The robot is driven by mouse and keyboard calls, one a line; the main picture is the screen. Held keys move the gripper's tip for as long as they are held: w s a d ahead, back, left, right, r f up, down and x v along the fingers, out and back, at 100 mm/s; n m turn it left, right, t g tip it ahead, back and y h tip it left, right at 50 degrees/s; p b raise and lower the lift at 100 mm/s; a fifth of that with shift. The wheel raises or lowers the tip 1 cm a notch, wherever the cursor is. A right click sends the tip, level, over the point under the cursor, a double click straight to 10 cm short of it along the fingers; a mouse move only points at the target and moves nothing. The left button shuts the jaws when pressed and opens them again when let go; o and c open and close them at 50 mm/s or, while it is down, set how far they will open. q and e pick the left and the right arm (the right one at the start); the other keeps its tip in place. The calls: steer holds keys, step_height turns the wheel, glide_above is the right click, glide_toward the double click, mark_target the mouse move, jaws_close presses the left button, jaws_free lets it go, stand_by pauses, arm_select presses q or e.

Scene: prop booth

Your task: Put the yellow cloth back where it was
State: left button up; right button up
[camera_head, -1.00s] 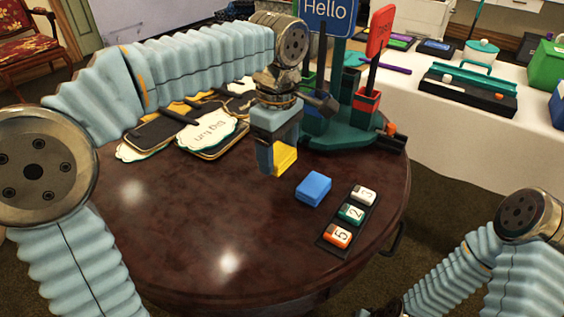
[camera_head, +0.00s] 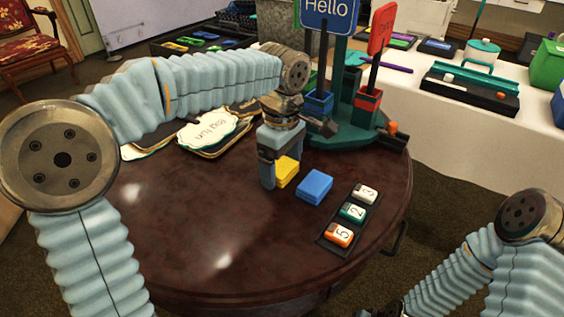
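The yellow cloth (camera_head: 287,173) is a small folded block at the middle of the round dark table, just left of the blue folded cloth (camera_head: 314,186). My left gripper (camera_head: 279,176) points down over it, with one finger showing along the cloth's left side. It appears shut on the yellow cloth, low at the tabletop; the other finger is mostly hidden. Whether the cloth's underside touches the table is hard to tell. My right arm shows at the lower right; its fingers are not in view.
A tray with numbered blocks (camera_head: 349,214) lies right of the blue cloth. A green stand (camera_head: 345,140) with signs stands behind, near my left wrist. Several sign boards (camera_head: 215,132) lie at the table's back left. The table's front left is clear.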

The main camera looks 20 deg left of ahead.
mark_target(282, 166)
arm_select(q)
steer(key=shift+o, duration=0.4)
steer(key=shift+r, duration=0.45)
step_height(282, 166, up, 12)
steer(key=p, duration=0.2)
steer(key=shift+f, duration=0.25)
